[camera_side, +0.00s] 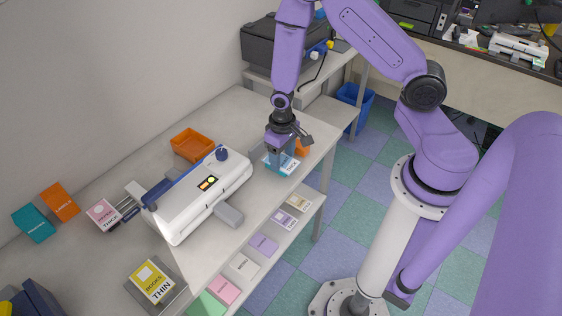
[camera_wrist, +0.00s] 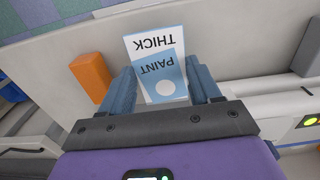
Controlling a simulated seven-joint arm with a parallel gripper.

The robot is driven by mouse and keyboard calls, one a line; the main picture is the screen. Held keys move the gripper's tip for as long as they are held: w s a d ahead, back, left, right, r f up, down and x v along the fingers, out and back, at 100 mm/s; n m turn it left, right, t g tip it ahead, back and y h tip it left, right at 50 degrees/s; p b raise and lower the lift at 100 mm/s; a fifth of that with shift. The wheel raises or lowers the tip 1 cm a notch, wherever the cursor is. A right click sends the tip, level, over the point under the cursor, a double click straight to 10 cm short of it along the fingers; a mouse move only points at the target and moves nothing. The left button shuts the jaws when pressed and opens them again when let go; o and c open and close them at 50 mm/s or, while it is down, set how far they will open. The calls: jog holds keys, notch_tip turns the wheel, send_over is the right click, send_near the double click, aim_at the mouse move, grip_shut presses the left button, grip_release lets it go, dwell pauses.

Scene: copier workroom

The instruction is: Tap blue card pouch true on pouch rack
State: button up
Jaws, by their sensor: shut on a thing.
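In the side view, my gripper (camera_side: 281,160) is low over the right end of the bench, and the pouch's white edge (camera_side: 284,170) shows below the fingers. I cannot tell whether the pouch touches the bench.
An orange block (camera_wrist: 90,76) lies close beside one finger. A white laminator (camera_side: 205,195) and an orange tray (camera_side: 192,145) stand to the left. Several cards lie on the lower front shelf (camera_side: 312,222). A dark printer (camera_side: 272,45) stands behind.

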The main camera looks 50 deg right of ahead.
jog(key=shift+w, duration=1.75)
jog(key=shift+s, duration=1.55)
jog(key=shift+r, duration=1)
jog(key=shift+f, duration=0.2)
jog(key=shift+s+f, duration=0.2)
jog(key=shift+f, duration=0.6)
